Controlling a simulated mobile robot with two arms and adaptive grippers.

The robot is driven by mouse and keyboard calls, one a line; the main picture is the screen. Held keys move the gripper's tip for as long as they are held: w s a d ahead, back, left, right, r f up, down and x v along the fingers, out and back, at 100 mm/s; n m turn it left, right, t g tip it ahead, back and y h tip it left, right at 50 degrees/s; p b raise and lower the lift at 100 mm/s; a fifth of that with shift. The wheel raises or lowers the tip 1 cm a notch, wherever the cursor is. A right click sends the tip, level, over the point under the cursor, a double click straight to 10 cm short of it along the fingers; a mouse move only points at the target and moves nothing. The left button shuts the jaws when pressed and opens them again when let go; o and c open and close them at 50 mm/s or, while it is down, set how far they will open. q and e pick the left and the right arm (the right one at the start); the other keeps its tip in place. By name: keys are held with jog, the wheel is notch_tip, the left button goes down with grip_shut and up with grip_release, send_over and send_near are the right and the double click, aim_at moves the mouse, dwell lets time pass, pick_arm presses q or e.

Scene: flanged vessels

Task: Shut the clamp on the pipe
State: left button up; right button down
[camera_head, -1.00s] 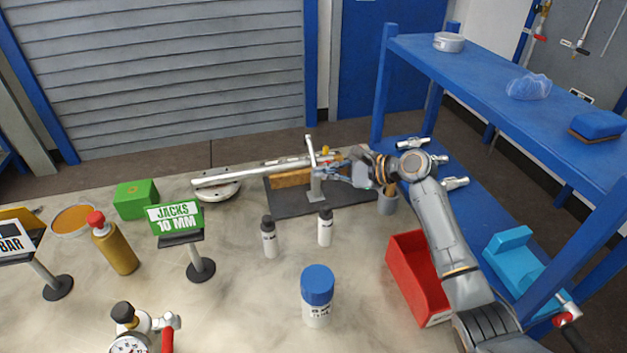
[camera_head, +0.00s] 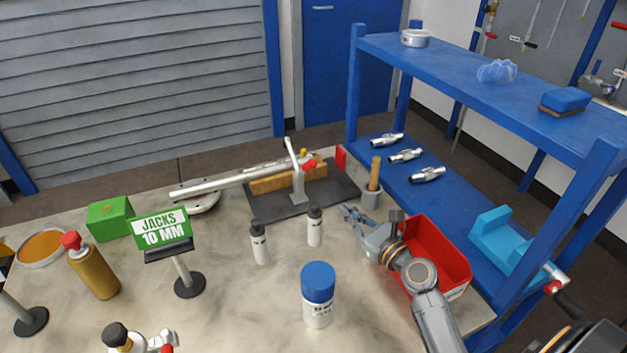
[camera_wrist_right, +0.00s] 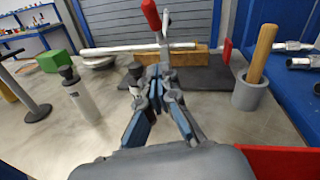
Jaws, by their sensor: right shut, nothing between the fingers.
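The pipe (camera_head: 222,181) is a long pale tube lying across a wooden block (camera_head: 272,183) on a dark base plate (camera_head: 336,194). The clamp (camera_head: 299,184) stands on that plate at the pipe, with a grey post, an upright light bar and a red grip (camera_head: 309,166). Whether its jaw is closed around the pipe is too small to tell. In the right wrist view the clamp's red grip (camera_wrist_right: 151,14) rises beyond my fingers. My right gripper (camera_head: 347,211) is shut and empty, in front of the plate and apart from the clamp. My left gripper is out of view.
A grey cup (camera_head: 371,199) with a wooden handle and a red bin (camera_head: 440,255) stand near my right gripper. Two small bottles (camera_head: 259,243) and a blue-capped jar (camera_head: 318,290) stand in front. A blue shelf (camera_head: 480,70) borders the right side.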

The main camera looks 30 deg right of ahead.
send_near(306, 167)
jog(key=w+d+f, duration=0.2)
jog(key=w+f, duration=0.2)
jog(key=f, duration=0.1)
jog(key=shift+w+a+r+p, duration=0.3)
jog(key=shift+w+r+p, duration=0.3)
jog(key=shift+r, duration=0.05)
jog(key=shift+w+a+r+p, duration=0.3)
jog(key=shift+w+r+p, duration=0.3)
jog(key=shift+r, duration=0.1)
